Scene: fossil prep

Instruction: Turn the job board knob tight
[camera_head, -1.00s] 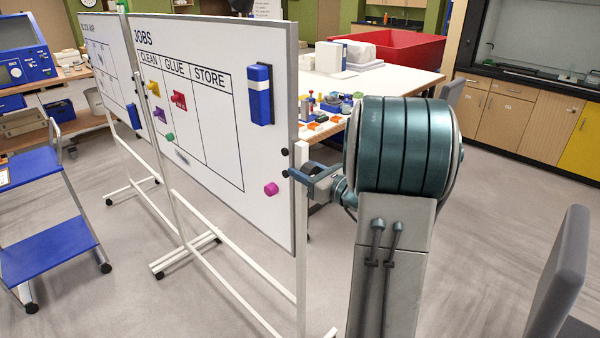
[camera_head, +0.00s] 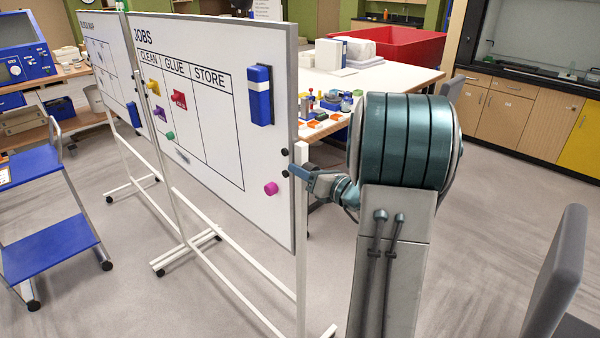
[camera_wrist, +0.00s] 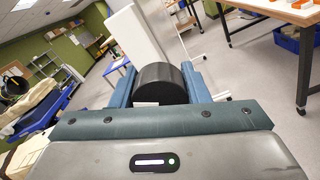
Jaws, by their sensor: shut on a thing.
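The job board (camera_head: 222,150), headed JOBS, stands on a white wheeled frame. Its black knob (camera_wrist: 161,84) is a dark cylinder on the right edge side of the board, and in the wrist view it sits between the two blue fingers of my gripper (camera_wrist: 161,78). My gripper is shut on the knob. In the head view the gripper (camera_head: 297,173) reaches the board's right edge from the right. Two small black knobs (camera_head: 284,153) show there, one above the other, and the gripper is at the lower one.
A white worktable (camera_head: 395,82) with small coloured parts stands behind the board. A grey chair (camera_head: 560,270) is at the right front. A blue cart (camera_head: 45,245) is at the left. The floor between the board frame and the chair is clear.

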